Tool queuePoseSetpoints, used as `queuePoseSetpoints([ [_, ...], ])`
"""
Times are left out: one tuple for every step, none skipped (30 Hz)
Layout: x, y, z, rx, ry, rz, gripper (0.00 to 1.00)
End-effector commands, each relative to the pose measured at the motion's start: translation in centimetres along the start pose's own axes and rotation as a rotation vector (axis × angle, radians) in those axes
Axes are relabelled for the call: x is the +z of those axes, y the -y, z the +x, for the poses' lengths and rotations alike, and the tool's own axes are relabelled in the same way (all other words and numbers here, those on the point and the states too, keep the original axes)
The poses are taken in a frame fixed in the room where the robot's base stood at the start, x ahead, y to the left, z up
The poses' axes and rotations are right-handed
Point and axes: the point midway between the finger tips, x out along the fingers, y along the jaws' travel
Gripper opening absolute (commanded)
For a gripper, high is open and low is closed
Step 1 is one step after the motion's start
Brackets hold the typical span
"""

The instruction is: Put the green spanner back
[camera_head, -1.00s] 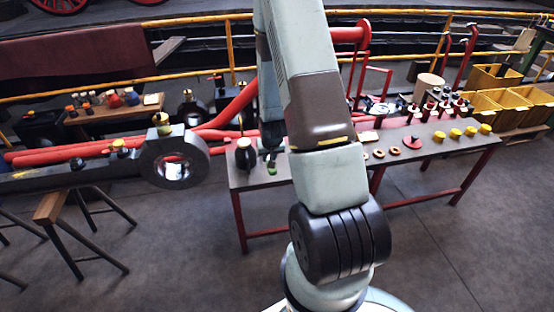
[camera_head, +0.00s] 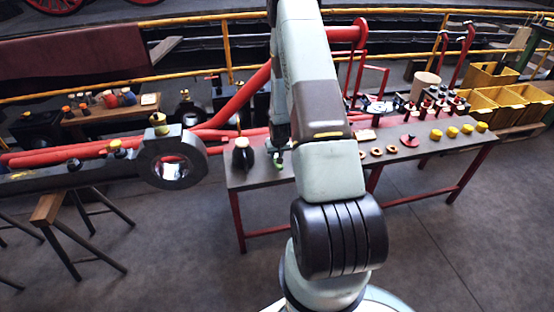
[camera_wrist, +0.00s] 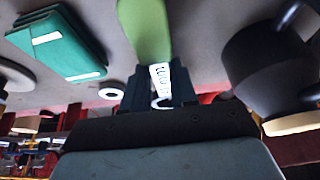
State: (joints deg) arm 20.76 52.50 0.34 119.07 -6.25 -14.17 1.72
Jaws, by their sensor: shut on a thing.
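The green spanner (camera_wrist: 146,30) shows close up in the wrist view. Its green handle reaches away past the top edge, and a pale metal part with markings sits between the dark fingers. My gripper (camera_wrist: 160,97) is shut on it. In the head view my gripper (camera_head: 278,157) hangs over the left part of the grey workbench (camera_head: 330,181), and a small green bit of the spanner (camera_head: 279,166) shows at its tip. I cannot tell whether the spanner touches the bench top. Most of it is hidden by the gripper and arm in the head view.
A dark rounded object (camera_head: 242,156) stands just left of my gripper. A teal block with white edges (camera_wrist: 62,43) lies near in the wrist view. Rings (camera_head: 377,152) and yellow pieces (camera_head: 452,131) lie farther right. A heavy rod with a ringed end (camera_head: 172,163) is at left.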

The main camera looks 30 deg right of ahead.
Motion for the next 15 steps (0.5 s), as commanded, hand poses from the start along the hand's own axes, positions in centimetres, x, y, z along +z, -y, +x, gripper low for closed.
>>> queuePoseSetpoints([
  [-0.1,-0.2,0.4,0.000,-0.001,0.001,0.00],
  [0.1,-0.1,0.7,0.000,0.000,0.000,0.00],
  [0.3,-0.1,1.2,0.000,0.001,0.000,0.00],
  [0.5,-0.1,1.5,0.000,0.001,0.000,0.00],
  [0.6,-0.1,1.9,0.000,0.001,0.000,0.00],
  [0.8,-0.1,2.3,0.000,0.001,0.000,0.00],
  [0.9,-0.1,2.6,0.000,0.001,0.000,0.00],
  [1.0,-0.1,2.8,0.000,0.001,0.000,0.00],
  [1.0,-0.1,3.0,0.000,-0.001,0.000,0.00],
  [1.0,-0.1,3.0,0.000,-0.001,0.000,0.00],
  [1.0,-0.1,3.1,0.000,-0.002,0.000,0.00],
  [1.0,-0.1,3.0,0.000,-0.002,0.000,0.00],
  [1.0,-0.1,3.0,0.000,-0.002,0.000,0.00],
  [1.0,-0.1,3.0,0.000,-0.002,0.000,0.00],
  [1.0,-0.1,3.0,0.000,-0.002,0.000,0.00],
])
